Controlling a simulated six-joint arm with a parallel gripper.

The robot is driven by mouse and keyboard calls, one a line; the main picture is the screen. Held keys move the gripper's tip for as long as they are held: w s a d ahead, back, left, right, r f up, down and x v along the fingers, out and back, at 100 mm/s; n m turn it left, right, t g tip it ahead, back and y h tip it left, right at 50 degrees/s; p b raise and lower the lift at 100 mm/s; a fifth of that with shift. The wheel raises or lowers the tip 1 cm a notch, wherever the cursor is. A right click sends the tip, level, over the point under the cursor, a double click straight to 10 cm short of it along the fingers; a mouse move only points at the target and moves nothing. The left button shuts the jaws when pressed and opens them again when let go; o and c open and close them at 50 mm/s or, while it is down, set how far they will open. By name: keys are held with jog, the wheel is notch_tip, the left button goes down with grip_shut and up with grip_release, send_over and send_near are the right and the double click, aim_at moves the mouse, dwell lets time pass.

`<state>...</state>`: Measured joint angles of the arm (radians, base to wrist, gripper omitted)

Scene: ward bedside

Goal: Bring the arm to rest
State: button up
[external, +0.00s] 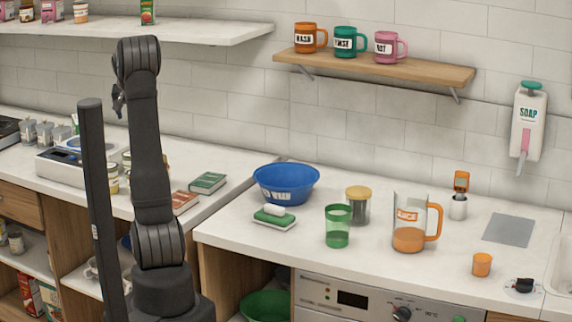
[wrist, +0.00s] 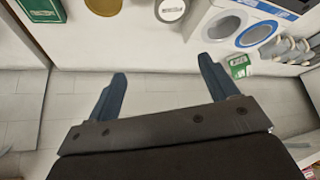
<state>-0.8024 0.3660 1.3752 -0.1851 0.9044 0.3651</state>
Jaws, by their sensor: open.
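My arm (external: 152,170) stands upright at the left of the external view, its upper part folded near the top. My gripper (wrist: 160,85) shows in the wrist view with its two blue-grey fingers spread wide and nothing between them. In the external view only a small part of my gripper (external: 118,100) shows beside the top of the arm. It is in the air, clear of the counter.
A dark post (external: 100,210) stands left of my arm. The counter holds a blue bowl (external: 286,184), a green cup (external: 338,226), an orange-handled jug (external: 409,222), a jar (external: 357,207) and a white scale (external: 62,165). A wooden shelf (external: 375,68) with mugs hangs behind.

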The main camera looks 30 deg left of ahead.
jog(key=w+d+m+h, duration=0.1)
jog(key=w+d+m, duration=0.1)
jog(key=w+d, duration=0.5)
jog(key=w+d+m+h, duration=0.1)
jog(key=w+d+m, duration=0.1)
jog(key=w+d, duration=0.5)
jog(key=w+d+m+h, duration=0.1)
jog(key=w+d, duration=0.6)
jog(key=d, duration=0.9)
jog(key=shift+w+d+r+m+t, duration=0.2)
jog(key=shift+w+r+m+t, duration=0.15)
jog(key=shift+m, duration=0.35)
